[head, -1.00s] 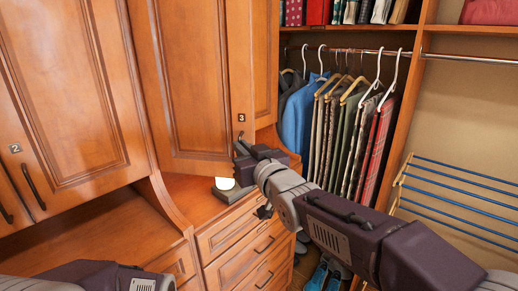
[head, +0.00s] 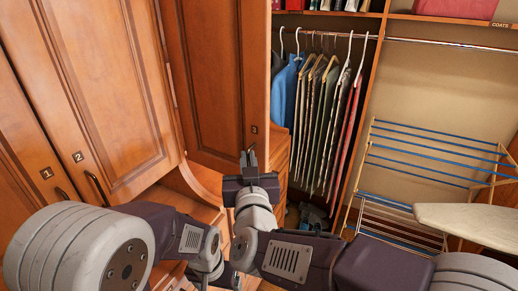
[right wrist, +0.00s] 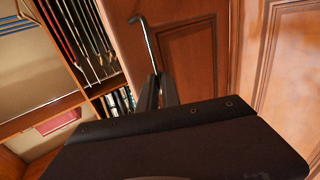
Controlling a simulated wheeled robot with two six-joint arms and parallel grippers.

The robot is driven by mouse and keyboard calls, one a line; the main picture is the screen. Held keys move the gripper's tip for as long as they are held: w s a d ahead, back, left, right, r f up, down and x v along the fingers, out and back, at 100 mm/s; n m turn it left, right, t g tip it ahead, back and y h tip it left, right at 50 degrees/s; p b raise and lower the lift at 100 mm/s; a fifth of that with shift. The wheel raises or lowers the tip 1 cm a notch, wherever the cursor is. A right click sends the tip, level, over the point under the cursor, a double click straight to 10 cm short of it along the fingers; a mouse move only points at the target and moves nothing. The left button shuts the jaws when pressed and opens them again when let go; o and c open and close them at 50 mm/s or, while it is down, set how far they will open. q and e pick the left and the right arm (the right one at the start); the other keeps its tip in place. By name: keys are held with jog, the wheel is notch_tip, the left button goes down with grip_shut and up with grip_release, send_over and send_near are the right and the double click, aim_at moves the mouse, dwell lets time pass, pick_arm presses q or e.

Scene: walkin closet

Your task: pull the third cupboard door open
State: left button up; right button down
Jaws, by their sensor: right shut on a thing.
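The third cupboard door (head: 212,75) is reddish-brown panelled wood, right of the door marked 2. My right gripper (head: 249,160) is shut on the door's dark handle, low by the door's right edge. In the right wrist view the handle (right wrist: 148,42) is a thin bent bar, rising from between the closed fingers (right wrist: 158,92). The gripper hides the rest of the handle.
The door marked 2 (head: 105,85) and the one marked 1 (head: 22,190) stand at left. Hanging clothes (head: 325,110) are right of the third door. A drying rack (head: 430,155) and an ironing board (head: 470,222) stand at right. Drawers below are partly hidden by my arms.

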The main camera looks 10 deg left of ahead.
pick_arm(q)
jog(key=shift+s+a+r, duration=0.15)
jog(key=shift+a+r, duration=0.15)
jog(key=shift+r, duration=0.05)
pick_arm(e)
jog(key=shift+s+a+r, duration=0.15)
jog(key=shift+s+a, duration=0.35)
jog(key=shift+s, duration=0.15)
jog(key=shift+w+d, duration=0.1)
jog(key=shift+w, duration=0.05)
jog(key=c, duration=1.7)
grip_release()
jog(key=shift+o, duration=0.7)
jog(key=shift+w+a+f, duration=0.2)
jog(key=shift+a+f, duration=0.1)
jog(key=shift+a, duration=0.4)
pick_arm(q)
notch_tip(320, 180, down, 12)
jog(key=b, duration=1.1)
jog(key=shift+w+a, duration=0.25)
jog(key=shift+a, duration=0.05)
pick_arm(e)
jog(key=v, duration=0.8)
jog(key=shift+d, duration=0.3)
pick_arm(q)
jog(key=shift+r, duration=0.15)
pick_arm(e)
jog(key=shift+w, duration=0.15)
